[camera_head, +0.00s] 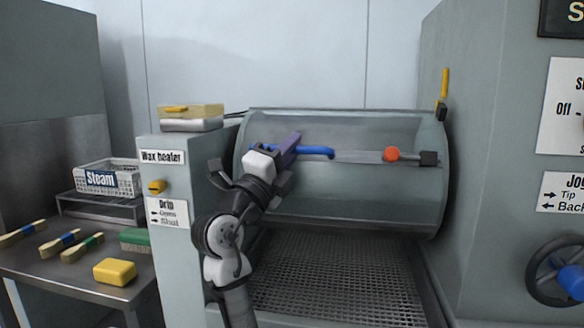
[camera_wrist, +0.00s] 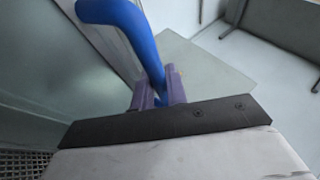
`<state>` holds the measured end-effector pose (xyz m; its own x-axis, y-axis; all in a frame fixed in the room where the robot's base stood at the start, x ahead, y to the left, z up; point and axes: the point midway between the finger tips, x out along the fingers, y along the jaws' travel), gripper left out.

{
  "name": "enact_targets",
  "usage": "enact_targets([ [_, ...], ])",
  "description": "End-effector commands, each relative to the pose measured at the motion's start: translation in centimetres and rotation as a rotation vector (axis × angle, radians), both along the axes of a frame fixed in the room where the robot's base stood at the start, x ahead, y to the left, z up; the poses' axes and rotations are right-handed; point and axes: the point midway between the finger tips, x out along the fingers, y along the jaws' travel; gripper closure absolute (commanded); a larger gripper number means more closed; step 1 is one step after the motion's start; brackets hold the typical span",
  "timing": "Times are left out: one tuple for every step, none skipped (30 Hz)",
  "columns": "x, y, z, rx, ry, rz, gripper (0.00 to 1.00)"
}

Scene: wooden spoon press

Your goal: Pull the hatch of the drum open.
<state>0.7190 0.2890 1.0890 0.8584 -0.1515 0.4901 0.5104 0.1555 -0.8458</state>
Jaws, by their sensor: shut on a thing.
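The drum (camera_head: 340,205) is a large grey-green cylinder lying on its side in the middle of the head view. A seam runs across its front, with a blue handle (camera_head: 318,152) on it and an orange knob (camera_head: 391,154) farther right. My gripper (camera_head: 292,146) is at the left end of the blue handle, its purple fingers shut on it. In the wrist view the blue handle (camera_wrist: 135,30) comes down between the purple fingers (camera_wrist: 157,92). I cannot tell whether the hatch stands slightly open.
Left of the drum stands a grey cabinet (camera_head: 180,255) labelled "Wax heater" and "Drip", with a yellow-topped box (camera_head: 191,116) on top. A side table (camera_head: 90,285) holds brushes, a yellow block and a "Steam" basket. A perforated tray (camera_head: 330,280) lies below the drum. A control panel wall (camera_head: 490,120) bounds the right.

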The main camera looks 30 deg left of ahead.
Motion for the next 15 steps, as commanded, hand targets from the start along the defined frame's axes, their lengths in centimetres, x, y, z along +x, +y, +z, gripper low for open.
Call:
enact_targets([
  [0.1,0.0,-1.8,0.007,-0.017,-0.001,1.0],
  [0.1,0.0,-2.0,0.01,-0.03,-0.002,1.0],
  [0.0,-0.1,-2.3,0.013,-0.044,-0.002,1.0],
  [0.0,-0.1,-2.5,0.016,-0.052,-0.001,1.0],
  [-0.1,-0.1,-2.7,0.018,-0.058,0.0,1.0],
  [-0.2,0.0,-3.0,0.018,-0.064,0.002,1.0],
  [-0.3,-0.1,-3.2,0.019,-0.066,0.002,1.0],
  [-0.4,-0.1,-3.5,0.02,-0.068,0.002,1.0],
  [-0.5,-0.1,-3.8,0.02,-0.068,0.002,1.0],
  [-0.6,-0.2,-4.1,0.019,-0.068,0.001,1.0],
  [-0.7,-0.2,-4.5,0.019,-0.068,0.001,1.0],
  [-0.8,-0.2,-4.9,0.019,-0.067,0.001,1.0],
  [-0.9,-0.2,-5.3,0.02,-0.067,0.002,1.0],
  [-0.9,-0.2,-5.7,0.02,-0.067,0.002,1.0],
  [-1.0,-0.3,-6.3,0.02,-0.066,0.002,1.0],
])
